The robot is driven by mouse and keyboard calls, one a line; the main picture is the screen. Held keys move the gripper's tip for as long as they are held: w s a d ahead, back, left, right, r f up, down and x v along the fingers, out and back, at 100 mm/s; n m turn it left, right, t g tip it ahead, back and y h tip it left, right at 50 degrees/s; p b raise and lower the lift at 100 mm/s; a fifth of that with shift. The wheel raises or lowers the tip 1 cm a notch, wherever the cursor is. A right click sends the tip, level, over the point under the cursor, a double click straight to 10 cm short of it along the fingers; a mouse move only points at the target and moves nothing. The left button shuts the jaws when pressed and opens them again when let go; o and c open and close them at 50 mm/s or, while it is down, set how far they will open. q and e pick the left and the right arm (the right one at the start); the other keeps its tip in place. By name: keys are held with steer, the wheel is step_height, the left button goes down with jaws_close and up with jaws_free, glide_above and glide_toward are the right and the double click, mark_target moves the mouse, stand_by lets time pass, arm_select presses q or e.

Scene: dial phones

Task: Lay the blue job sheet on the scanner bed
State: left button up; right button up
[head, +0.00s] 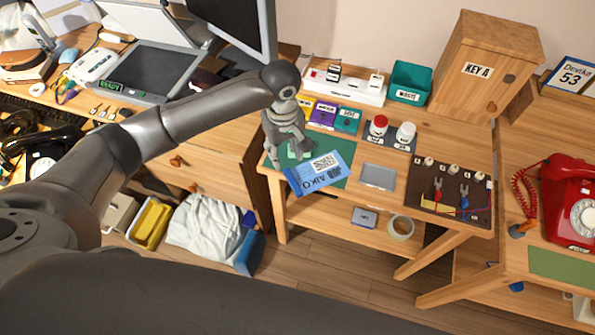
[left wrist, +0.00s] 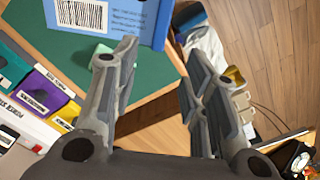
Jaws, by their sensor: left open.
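The blue job sheet (head: 333,179), with white print and a barcode label, lies on the green mat (head: 350,158) near the middle table's front edge. It also shows at the top of the left wrist view (left wrist: 122,18). My left gripper (head: 288,158) is open and empty above the mat, just left of the sheet. In the left wrist view its fingers (left wrist: 162,60) are apart, with the sheet beyond their tips. The scanner bed (head: 150,70) is a dark glass panel with its lid raised, on the left desk. My right gripper is not in view.
A pale green item (left wrist: 103,50) lies on the mat by the left finger. Yellow, purple and teal boxes (head: 323,114) stand behind the mat. A grey tray (head: 378,177) and a tool board (head: 450,195) lie to the right. A monitor (head: 235,20) stands near the scanner.

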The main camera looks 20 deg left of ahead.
mark_target(287, 171)
arm_select(q)
steer(key=f, duration=0.2)
steer(key=shift+d+f, duration=0.25)
steer(key=shift+f, duration=0.15)
step_height(287, 171, down, 4)
steer(key=shift+a+f+p, duration=0.1)
steer(key=shift+f+p, duration=0.1)
steer(key=shift+p, duration=0.15)
steer(key=shift+f, duration=0.35)
jaws_close()
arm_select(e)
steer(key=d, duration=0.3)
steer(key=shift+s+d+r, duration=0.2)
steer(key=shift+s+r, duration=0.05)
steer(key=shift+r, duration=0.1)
